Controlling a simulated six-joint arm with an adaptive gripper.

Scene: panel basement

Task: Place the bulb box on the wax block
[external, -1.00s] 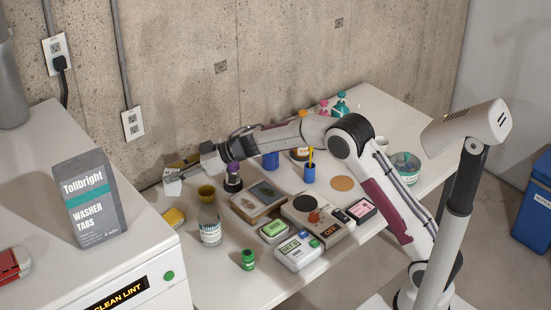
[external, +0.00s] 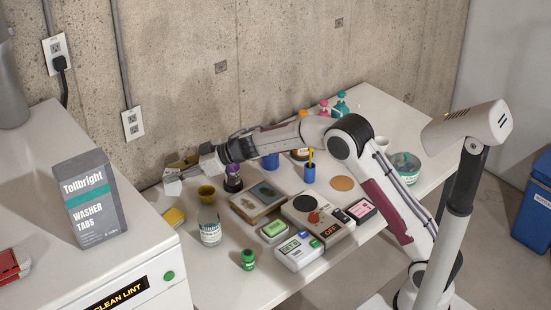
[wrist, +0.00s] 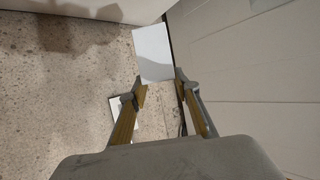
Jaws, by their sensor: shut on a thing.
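My gripper (external: 180,172) is at the far left end of the table, close to the concrete wall and the white cabinet. It is shut on a white box, the bulb box (wrist: 153,52), which sticks out past the fingertips (wrist: 160,88) in the wrist view. In the external view the box (external: 172,186) shows as a small pale shape under the gripper, raised beyond the table's left end. A small yellow block (external: 173,217) lies on the table below and near it; I cannot tell for sure that it is the wax block.
A yellow-brown cup (external: 207,194), a clear jar (external: 210,228) and a purple-topped bottle (external: 233,180) stand close to the gripper. The white cabinet (external: 150,270) rises at the left with a washer tabs box (external: 90,200). Several boxes and a scale crowd the middle table.

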